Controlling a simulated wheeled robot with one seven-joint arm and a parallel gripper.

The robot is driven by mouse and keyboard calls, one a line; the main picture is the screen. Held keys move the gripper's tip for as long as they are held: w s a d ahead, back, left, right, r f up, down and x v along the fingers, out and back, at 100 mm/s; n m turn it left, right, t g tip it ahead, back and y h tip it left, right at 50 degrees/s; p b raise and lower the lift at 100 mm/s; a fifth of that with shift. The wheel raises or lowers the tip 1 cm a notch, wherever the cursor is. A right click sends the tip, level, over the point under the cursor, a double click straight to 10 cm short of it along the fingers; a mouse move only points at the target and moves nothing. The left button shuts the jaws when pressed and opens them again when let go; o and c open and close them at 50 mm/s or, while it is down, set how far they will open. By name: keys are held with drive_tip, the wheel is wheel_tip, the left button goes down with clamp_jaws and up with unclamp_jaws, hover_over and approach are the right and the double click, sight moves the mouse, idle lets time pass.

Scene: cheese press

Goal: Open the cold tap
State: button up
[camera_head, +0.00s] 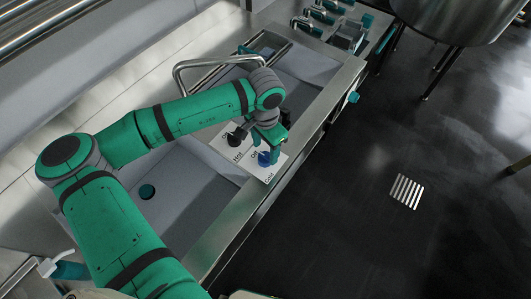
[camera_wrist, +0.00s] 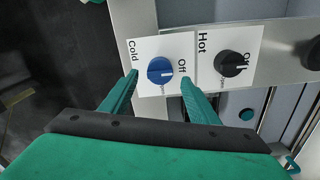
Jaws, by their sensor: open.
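The cold tap knob (camera_wrist: 160,70) is a round blue dial on a white plate lettered "Cold" and "Off"; its white mark points toward "Off". In the head view the blue knob (camera_head: 264,159) shows just below my gripper. My gripper (camera_wrist: 159,76) is open, with one green finger on each side of the blue knob in the wrist view. I cannot tell whether the fingers touch it. The black hot tap knob (camera_wrist: 231,64) sits beside it on a plate lettered "Hot"; it also shows in the head view (camera_head: 236,138).
The tap plates lie between two sink basins (camera_head: 185,200). A bent metal spout (camera_head: 215,62) stands behind my forearm. A steel rim (camera_head: 250,215) runs along the front, with open dark floor (camera_head: 340,230) beyond. A steel vat (camera_head: 455,15) stands at the upper right.

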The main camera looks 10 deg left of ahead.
sight(265, 155)
drive_tip(key=shift+f, duration=1.85)
drive_tip(key=shift+c, duration=0.6)
drive_tip(key=c, duration=0.9)
